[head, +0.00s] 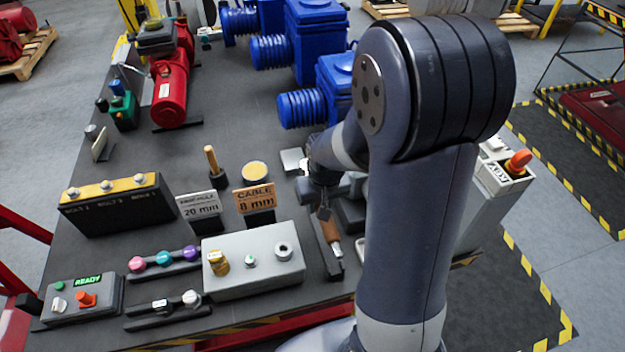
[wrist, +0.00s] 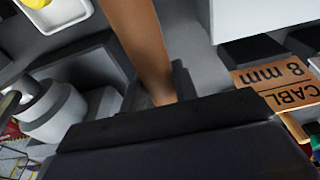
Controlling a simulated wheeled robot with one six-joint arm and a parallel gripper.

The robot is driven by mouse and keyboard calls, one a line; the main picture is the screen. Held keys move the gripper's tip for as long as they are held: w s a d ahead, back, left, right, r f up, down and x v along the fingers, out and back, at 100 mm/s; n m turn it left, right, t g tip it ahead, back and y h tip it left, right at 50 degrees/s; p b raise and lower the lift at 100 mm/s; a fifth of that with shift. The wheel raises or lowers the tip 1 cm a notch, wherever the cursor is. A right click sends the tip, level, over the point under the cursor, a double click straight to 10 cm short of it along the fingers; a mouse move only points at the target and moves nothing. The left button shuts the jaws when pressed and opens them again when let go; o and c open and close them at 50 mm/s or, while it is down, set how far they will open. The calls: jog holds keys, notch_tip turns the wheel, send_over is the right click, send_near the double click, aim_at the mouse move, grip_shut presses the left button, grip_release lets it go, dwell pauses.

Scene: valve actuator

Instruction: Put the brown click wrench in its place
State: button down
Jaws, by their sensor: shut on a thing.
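The brown click wrench (head: 330,228) shows in the head view below my gripper, with a brown handle and a small metallic part toward the front. My gripper (head: 323,208) is shut on it near the front right of the dark bench. In the wrist view the brown wrench (wrist: 143,45) runs up from the dark jaw (wrist: 165,125). A narrow dark holder (head: 334,273) lies under the wrench's front end; I cannot tell whether the wrench rests in it or hangs above it. My arm hides the area to the right.
A light grey box with fittings (head: 253,260) stands just left of the wrench. The orange "CABLE 8 mm" sign (head: 254,198) stands behind that box, and also shows in the wrist view (wrist: 275,82). Blue actuators (head: 310,45) stand at the back. The bench's striped front edge is close.

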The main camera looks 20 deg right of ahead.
jog(key=shift+w+r, duration=0.1)
jog(key=shift+w, duration=0.2)
jog(key=shift+s, duration=0.1)
jog(key=shift+f+b, duration=0.3)
jog(key=shift+b, duration=0.05)
jog(key=b, duration=0.5)
send_over(318, 228)
jog(key=shift+s+f, duration=0.15)
jog(key=shift+f, duration=1.2)
jog(key=shift+s+f, duration=0.15)
jog(key=shift+f, duration=1.15)
jog(key=shift+f+b, duration=1)
jog(key=shift+f, duration=0.1)
jog(key=c, duration=1)
grip_release()
jog(key=shift+c, duration=0.2)
jog(key=shift+s, duration=0.1)
